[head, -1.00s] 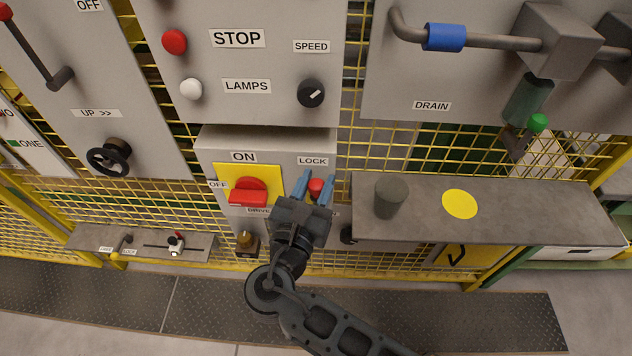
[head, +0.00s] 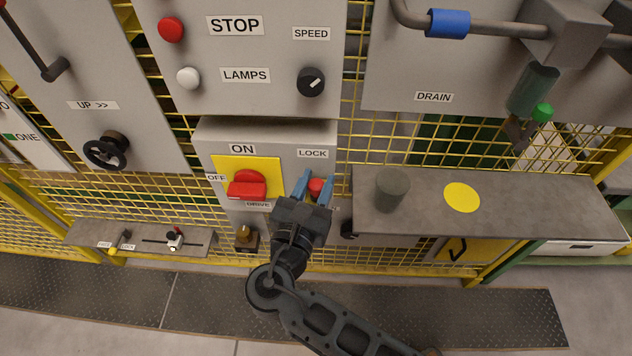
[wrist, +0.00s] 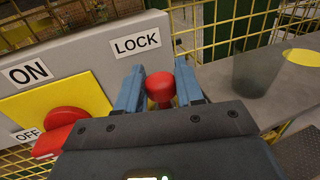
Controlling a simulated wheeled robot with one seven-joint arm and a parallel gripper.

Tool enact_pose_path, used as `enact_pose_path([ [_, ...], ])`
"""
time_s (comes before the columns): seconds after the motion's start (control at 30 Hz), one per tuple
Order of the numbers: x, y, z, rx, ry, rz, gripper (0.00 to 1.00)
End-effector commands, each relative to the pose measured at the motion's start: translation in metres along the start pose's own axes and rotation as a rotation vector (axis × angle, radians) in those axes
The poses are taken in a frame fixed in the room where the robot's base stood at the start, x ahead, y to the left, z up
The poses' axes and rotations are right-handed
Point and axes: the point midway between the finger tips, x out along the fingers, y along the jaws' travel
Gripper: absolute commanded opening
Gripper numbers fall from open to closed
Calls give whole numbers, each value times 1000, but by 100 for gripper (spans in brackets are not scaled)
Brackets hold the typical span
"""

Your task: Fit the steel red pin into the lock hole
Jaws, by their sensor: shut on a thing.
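The red pin (head: 316,187) shows its round red head between the two blue fingers of my gripper (head: 315,188), just below the LOCK label (head: 312,153). In the wrist view the red head (wrist: 160,87) sits between the fingertips, with my gripper (wrist: 159,88) shut on it. The steel shank is hidden. The lock hole is also hidden behind the fingers and pin. I cannot tell whether the pin's tip is in the hole or in front of it.
The drive switch (head: 247,187) with its red handle on a yellow plate is close left of my gripper. A grey shelf (head: 420,215) with a dark cylinder (head: 392,188) and yellow disc (head: 461,198) is close right. Yellow mesh (head: 330,258) lies below the box.

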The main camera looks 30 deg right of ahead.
Motion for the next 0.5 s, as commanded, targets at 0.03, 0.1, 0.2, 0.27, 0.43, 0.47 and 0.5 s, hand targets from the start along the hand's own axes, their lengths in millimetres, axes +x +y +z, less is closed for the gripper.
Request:
enact_pose_path([
  [0.03, 0, 0, -2, 0, 0, 0, 4],
  [0.1, 0, 0, -3, 1, 0, 0, 4],
  [0.2, 0, 0, -5, 1, 0, 0, 4],
  [0.27, 0, 0, -7, 1, 0, 0, 4],
  [0.43, 0, 0, -10, 0, 0, 0, 4],
  [0.47, 0, 0, -10, 0, 0, 0, 39],
  [0.5, 0, 0, -10, 0, 0, 0, 42],
])
